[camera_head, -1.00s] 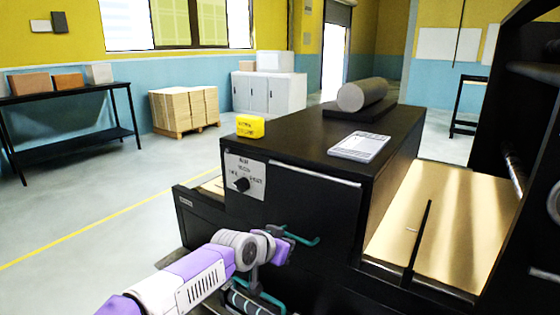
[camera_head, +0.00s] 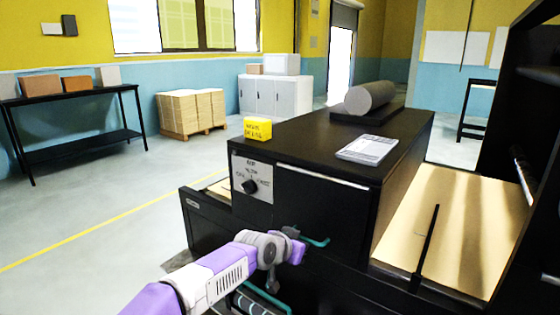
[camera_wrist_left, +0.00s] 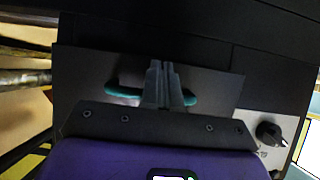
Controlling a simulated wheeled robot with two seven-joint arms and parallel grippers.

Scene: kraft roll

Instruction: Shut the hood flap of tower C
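A black tower housing (camera_head: 410,140) stands ahead, its letter not readable. Its dark front flap (camera_head: 310,205) hangs below a silver strip and looks nearly upright. A teal handle (camera_head: 318,242) is on the lower part of the flap. My left gripper (camera_head: 299,250) is at this handle. In the left wrist view the fingers (camera_wrist_left: 165,82) are together in front of the flap (camera_wrist_left: 215,85). They hide the middle of the teal handle (camera_wrist_left: 125,90), which shows on both sides. No grip around the bar is visible. My right gripper is out of view.
A dial (camera_head: 250,186) is left of the flap; it also shows in the wrist view (camera_wrist_left: 268,133). Another teal bar (camera_head: 265,300) lies lower down. A yellow block (camera_head: 257,129), a white pad (camera_head: 367,150) and a grey roll (camera_head: 370,96) rest on top. Floor at left is clear.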

